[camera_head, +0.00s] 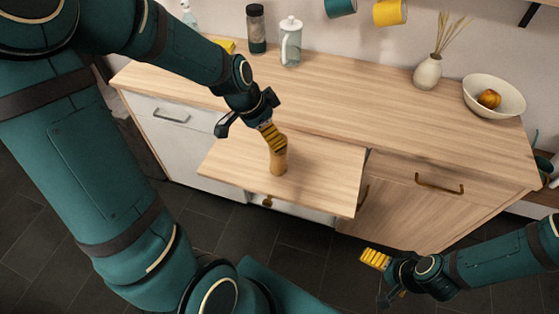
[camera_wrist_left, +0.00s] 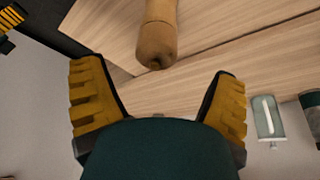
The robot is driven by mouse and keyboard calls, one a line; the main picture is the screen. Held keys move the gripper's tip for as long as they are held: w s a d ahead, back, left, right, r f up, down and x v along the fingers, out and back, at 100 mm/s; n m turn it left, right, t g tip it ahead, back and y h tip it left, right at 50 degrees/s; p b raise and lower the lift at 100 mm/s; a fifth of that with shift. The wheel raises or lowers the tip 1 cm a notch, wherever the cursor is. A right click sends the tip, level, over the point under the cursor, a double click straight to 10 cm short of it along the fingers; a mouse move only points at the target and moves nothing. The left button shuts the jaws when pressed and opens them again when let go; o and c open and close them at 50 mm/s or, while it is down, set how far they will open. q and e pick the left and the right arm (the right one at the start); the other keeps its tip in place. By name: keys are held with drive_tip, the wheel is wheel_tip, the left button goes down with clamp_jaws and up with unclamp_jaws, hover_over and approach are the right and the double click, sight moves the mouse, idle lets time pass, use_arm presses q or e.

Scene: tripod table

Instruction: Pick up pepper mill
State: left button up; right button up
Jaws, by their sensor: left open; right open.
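The pepper mill (camera_head: 279,160) is a light brown wooden cylinder standing on the pulled-out wooden board (camera_head: 325,175) in the head view. In the left wrist view the pepper mill (camera_wrist_left: 157,35) shows beyond the fingertips, roughly centred between them. My left gripper (camera_head: 268,135) is just behind and above the mill, with one yellow finger overlapping its top in the head view. In the wrist view the left gripper (camera_wrist_left: 160,85) is open with nothing between its fingers. My right gripper (camera_head: 378,275) is open and empty, low at the right, in front of the cabinet.
The wooden counter (camera_head: 350,110) lies behind the board. A glass pitcher (camera_head: 291,42) and dark jar (camera_head: 256,30) stand at the back left. A vase (camera_head: 428,72) and a bowl (camera_head: 494,95) with fruit stand at the back right. Mugs (camera_head: 390,12) hang above.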

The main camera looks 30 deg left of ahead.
sight(278, 159)
use_arm(q)
drive_tip(key=shift+d+b+x, duration=0.1)
drive_tip(key=shift+b+x, duration=0.3)
drive_tip(key=shift+x, duration=1.35)
drive_tip(key=shift+d+b+x, duration=0.15)
drive_tip(key=shift+b+x, duration=0.2)
drive_tip(key=shift+x, duration=1.4)
drive_tip(key=shift+r, duration=0.1)
drive_tip(key=c, duration=1.4)
